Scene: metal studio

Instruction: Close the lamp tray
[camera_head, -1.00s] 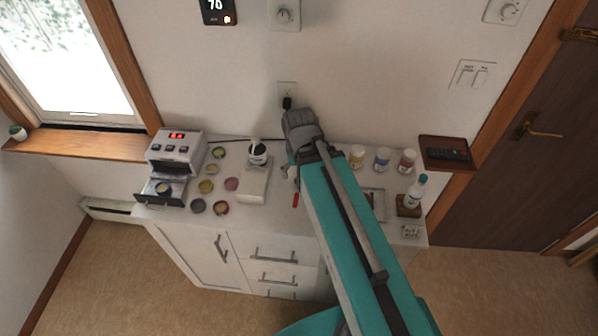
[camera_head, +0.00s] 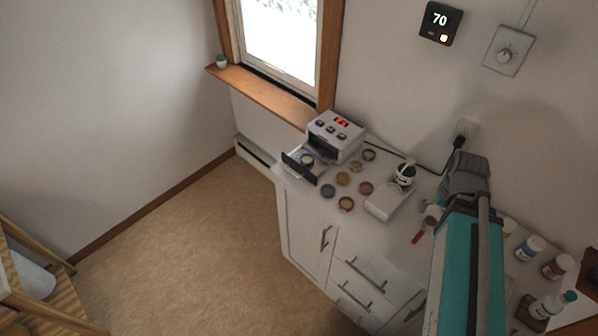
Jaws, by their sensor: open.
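The lamp (camera_head: 336,127) is a pale box with red lit digits and several buttons, at the back left of the white counter. Its tray (camera_head: 290,158) is dark-fronted and slid out toward the front left. A small round tin (camera_head: 307,160) with a blue and yellowish look lies in the tray. My teal arm reaches up at the right, well to the right of the lamp. Its grey joint is near the wall, and my gripper cannot be made out, hidden behind the arm or out of sight.
Several open round tins, including a red-brown one (camera_head: 346,204), stand on the counter (camera_head: 300,185) right of the tray. A white box (camera_head: 384,203) and a dark-topped jar (camera_head: 405,174) stand between lamp and arm. Bottles (camera_head: 530,248) are at the right. Floor left of the cabinet is clear.

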